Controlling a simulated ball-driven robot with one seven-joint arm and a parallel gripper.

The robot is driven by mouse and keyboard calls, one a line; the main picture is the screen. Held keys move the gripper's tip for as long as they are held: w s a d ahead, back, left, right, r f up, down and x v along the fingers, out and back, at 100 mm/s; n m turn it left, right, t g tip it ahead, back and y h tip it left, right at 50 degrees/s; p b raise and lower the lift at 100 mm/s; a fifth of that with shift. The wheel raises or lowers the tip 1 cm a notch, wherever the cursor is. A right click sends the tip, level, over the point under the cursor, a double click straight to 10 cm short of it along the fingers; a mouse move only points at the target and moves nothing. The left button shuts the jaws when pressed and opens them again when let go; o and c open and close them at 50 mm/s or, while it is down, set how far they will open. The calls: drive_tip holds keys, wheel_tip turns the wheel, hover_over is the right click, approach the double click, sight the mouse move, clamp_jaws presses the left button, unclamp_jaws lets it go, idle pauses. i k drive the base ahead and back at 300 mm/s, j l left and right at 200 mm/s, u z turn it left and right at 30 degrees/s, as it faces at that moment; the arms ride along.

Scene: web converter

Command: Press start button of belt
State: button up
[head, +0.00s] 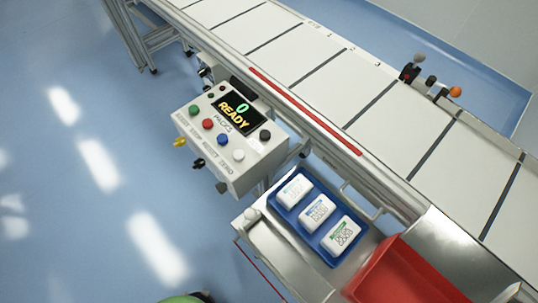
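A white control box (214,160) is fixed at the near side of the conveyor belt (300,62), left of centre. Its tilted screen (239,109) reads 0 and READY. A row of round buttons runs along its front edge: a green button (193,110) at the left end, then a red button (208,124), a blue button (222,139) and a white button (238,155). Lettering below them seems to read START, STOP, RESET, ZERO, with START under the green one. A black knob (265,134) is right of the screen. My gripper is not in view.
A blue tray (283,221) with three white packs lies on a metal table (265,240) below the box. A red bin (405,275) is right of it. Sensors (432,80) stand at the belt's far edge. Blue floor left of the box is clear.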

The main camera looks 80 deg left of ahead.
sight(193, 110)
drive_tip(key=k+j+u, duration=0.15)
drive_tip(key=u, duration=0.3)
drive_tip(key=k+j+u, duration=0.1)
drive_tip(key=u, duration=1.15)
